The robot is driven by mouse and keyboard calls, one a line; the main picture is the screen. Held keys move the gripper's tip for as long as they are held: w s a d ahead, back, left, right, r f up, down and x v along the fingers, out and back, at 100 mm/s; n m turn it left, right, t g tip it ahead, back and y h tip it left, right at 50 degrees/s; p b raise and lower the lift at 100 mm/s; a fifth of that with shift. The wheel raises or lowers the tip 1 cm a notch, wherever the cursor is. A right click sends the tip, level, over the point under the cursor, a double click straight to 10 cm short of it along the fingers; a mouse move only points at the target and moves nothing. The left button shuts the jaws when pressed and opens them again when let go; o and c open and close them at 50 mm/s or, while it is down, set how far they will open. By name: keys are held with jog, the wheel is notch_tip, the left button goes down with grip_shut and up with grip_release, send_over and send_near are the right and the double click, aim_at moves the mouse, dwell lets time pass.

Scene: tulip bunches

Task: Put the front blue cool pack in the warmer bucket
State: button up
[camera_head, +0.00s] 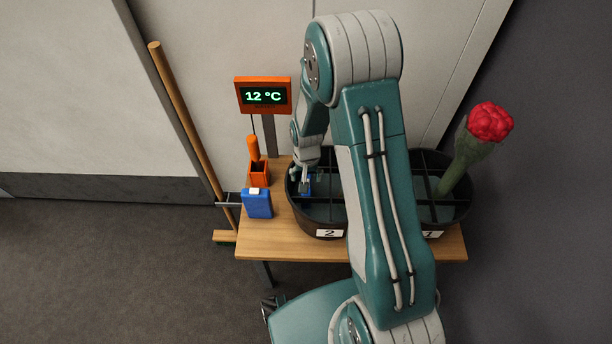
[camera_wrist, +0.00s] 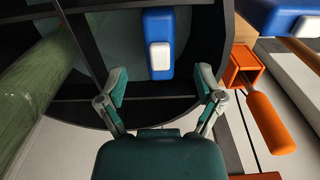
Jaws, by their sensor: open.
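One blue cool pack (camera_head: 257,203) with a white cap stands on the table left of bucket 2; part of it shows at the upper right of the wrist view (camera_wrist: 272,16). Another blue cool pack with a white cap (camera_wrist: 159,60) is inside the dark bucket labelled 2 (camera_head: 330,233). My gripper (camera_wrist: 160,85) is open and empty over that bucket, its fingers apart on either side of the pack's near end. In the head view my gripper (camera_head: 306,178) partly hides this pack. The bucket labelled 1 (camera_head: 458,222) is at the right, partly hidden by my arm.
A red tulip bunch (camera_head: 490,123) leans in bucket 1. An orange holder (camera_head: 259,172) with an orange-handled tool stands at the table's back left. A display (camera_head: 263,96) reads 12 °C. A broom (camera_head: 183,120) leans at left. Dark dividers cross the buckets.

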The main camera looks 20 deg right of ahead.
notch_tip(320, 180, up, 12)
dwell(0.5)
dwell(0.4)
jog(key=s+r+n+t, duration=0.1)
jog(key=s+r, duration=0.3)
jog(key=r, duration=0.3)
jog(key=s+r+n+t, duration=0.1)
jog(key=s+r+t, duration=0.15)
jog(key=r, duration=0.55)
jog(key=s+r+t, duration=0.1)
jog(key=s+r, duration=0.3)
jog(key=s, duration=0.3)
jog(key=s+r+n+t, duration=0.1)
jog(key=s+r, duration=0.2)
jog(key=s, duration=0.4)
jog(key=shift+s+r+n, duration=0.2)
jog(key=shift+r+n, duration=0.1)
jog(key=shift+r, duration=0.05)
